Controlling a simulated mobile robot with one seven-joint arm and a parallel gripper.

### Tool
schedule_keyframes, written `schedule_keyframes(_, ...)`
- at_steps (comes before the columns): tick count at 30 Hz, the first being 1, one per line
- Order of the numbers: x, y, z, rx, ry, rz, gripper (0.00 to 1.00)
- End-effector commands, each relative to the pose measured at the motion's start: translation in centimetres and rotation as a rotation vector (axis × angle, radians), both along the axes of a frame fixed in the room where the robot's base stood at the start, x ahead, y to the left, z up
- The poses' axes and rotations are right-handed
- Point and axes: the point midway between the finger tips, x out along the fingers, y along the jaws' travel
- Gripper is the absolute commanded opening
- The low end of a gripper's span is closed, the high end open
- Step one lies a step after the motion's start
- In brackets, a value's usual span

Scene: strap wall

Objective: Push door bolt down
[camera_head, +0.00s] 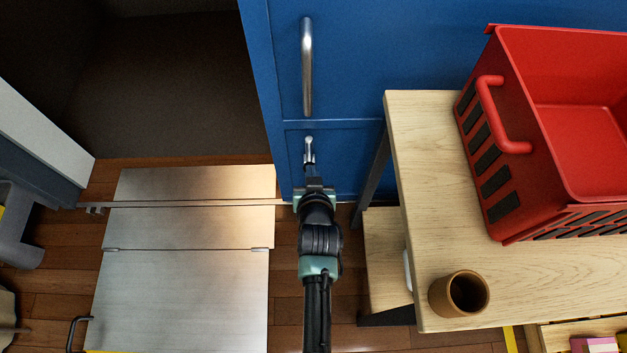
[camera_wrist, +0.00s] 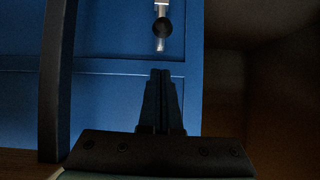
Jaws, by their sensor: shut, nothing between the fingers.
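A silver door bolt (camera_head: 309,152) with a rounded knob is mounted on the lower part of the blue door (camera_head: 345,60). In the wrist view the bolt (camera_wrist: 162,27) shows at the top, with a dark round knob and a bright end below it. My gripper (camera_head: 314,184) is in front of the door, just below the bolt in the head view. In the wrist view its two fingers (camera_wrist: 161,72) are together and empty, pointing toward the door. A small gap shows between the fingertips and the bolt in that view. Whether they touch the door cannot be told.
A long silver handle (camera_head: 307,66) is above the bolt. A wooden table (camera_head: 426,170) with a red crate (camera_head: 488,150) and a brown cup (camera_head: 459,294) stands close on the right. A metal ramp (camera_head: 185,290) lies on the left before a dark opening.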

Motion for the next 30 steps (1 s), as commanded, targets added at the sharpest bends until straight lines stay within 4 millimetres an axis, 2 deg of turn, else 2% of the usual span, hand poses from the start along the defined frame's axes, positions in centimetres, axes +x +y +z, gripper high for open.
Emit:
schedule_keyframes(3, -2.2, -0.1, 1.6, -0.001, 0.001, -0.001, 0.0)
schedule_keyframes(10, -4.6, -0.2, 3.1, -0.001, 0.0, 0.001, 0.0)
schedule_keyframes(30, -5.1, -0.2, 3.4, 0.0, -0.001, 0.0, 0.0)
